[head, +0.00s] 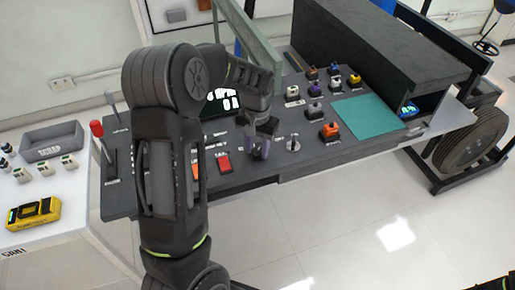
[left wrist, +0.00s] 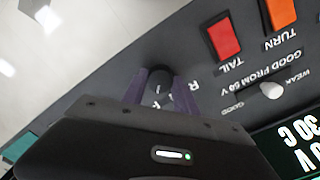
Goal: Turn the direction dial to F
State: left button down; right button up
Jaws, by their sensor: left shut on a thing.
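The direction dial (left wrist: 157,82) is a small round dark knob on the dark grey panel in the left wrist view. My left gripper (left wrist: 155,92) has its two purple fingers on either side of it, shut on it. White letters beside the dial are partly hidden by a finger, so I cannot tell its exact setting. In the head view my left gripper (head: 260,149) points down at the panel's front edge, and the dial is hidden there. My right gripper is not in view.
Red (head: 224,163) and orange rocker switches sit left of the gripper. A metal toggle (head: 293,143) stands to its right. Several coloured connector blocks and a teal mat (head: 366,116) lie farther right. A red-knobbed lever (head: 97,129) and yellow meter (head: 34,213) are at left.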

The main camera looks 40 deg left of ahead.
aim_at(257, 151)
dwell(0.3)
pick_arm(q)
jog(key=c, duration=1)
grip_release()
jog(key=shift+o, duration=0.2)
notch_tip(257, 151, up, 8)
jog(key=shift+f+b, duration=0.1)
jog(key=shift+b, duration=0.35)
